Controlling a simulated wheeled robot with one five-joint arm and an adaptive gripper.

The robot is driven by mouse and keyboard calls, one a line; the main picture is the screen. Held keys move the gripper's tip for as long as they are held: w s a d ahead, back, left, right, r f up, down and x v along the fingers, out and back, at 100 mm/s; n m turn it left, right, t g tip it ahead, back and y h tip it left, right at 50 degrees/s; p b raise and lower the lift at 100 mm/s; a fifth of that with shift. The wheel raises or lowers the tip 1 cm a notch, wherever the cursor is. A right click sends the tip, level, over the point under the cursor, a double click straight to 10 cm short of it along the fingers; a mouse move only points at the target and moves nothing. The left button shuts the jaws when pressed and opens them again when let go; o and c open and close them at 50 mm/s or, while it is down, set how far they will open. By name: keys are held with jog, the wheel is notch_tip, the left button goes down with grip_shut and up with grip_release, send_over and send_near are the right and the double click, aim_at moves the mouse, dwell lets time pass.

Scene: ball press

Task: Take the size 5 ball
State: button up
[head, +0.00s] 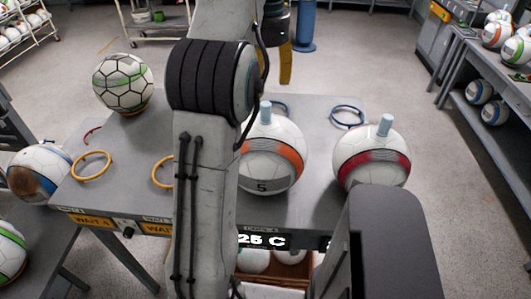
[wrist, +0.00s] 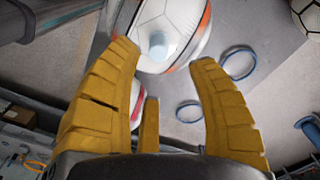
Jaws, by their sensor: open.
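The size 5 ball (head: 272,158) is white with an orange band and a grey patch marked 5. It sits on the grey table, its left edge partly hidden by my arm. A pale blue peg (head: 266,111) stands up from its top. In the wrist view the ball (wrist: 180,22) is at the top centre, its peg (wrist: 158,45) between the fingertips in the picture. My gripper (wrist: 163,56) is open and empty, its yellow fingers apart. In the head view one yellow finger (head: 286,63) shows above and beyond the ball, apart from it.
A red-banded ball (head: 372,165) with a similar peg sits close on the right. A black-lined ball (head: 123,82) is at the table's back left. A brown-marked ball (head: 40,172) is at the left edge. Orange rings (head: 91,165) and blue rings (head: 347,116) lie on the table.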

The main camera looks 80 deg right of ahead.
aim_at(266, 103)
jog(key=shift+a+f+b, duration=0.1)
jog(key=shift+f+b, duration=1)
jog(key=shift+f, duration=2.3)
jog(key=shift+c, duration=0.5)
grip_shut()
